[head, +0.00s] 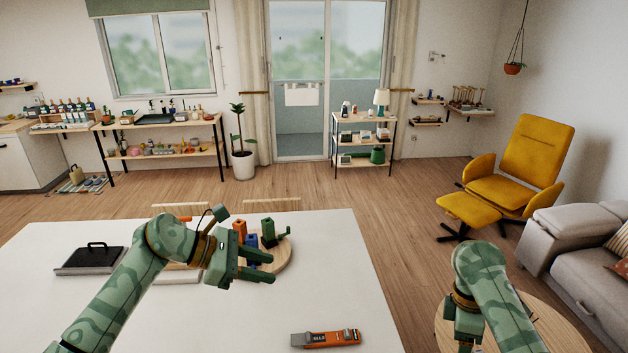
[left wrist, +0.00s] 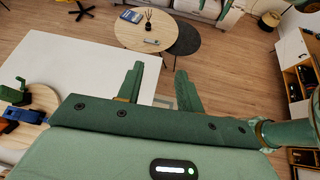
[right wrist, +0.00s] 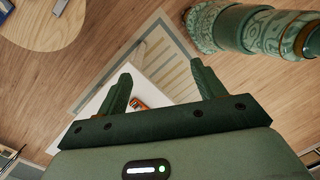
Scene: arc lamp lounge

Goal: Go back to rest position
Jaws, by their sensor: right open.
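My left gripper (head: 272,267) is above the white table (head: 365,290), in front of a round wooden board (head: 284,262) in the head view. Its two fingers stand apart with nothing between them in the left wrist view (left wrist: 160,70). My right arm reaches down over a round wooden table at the right of the head view, where its fingers cannot be made out. In the right wrist view my right gripper (right wrist: 161,70) has its fingers spread and empty.
Orange (head: 239,228), blue and green (head: 268,233) pieces stand on the board. An orange and grey tool (head: 327,338) lies near the front. A yellow armchair (head: 535,160) and grey sofa (head: 565,235) stand right.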

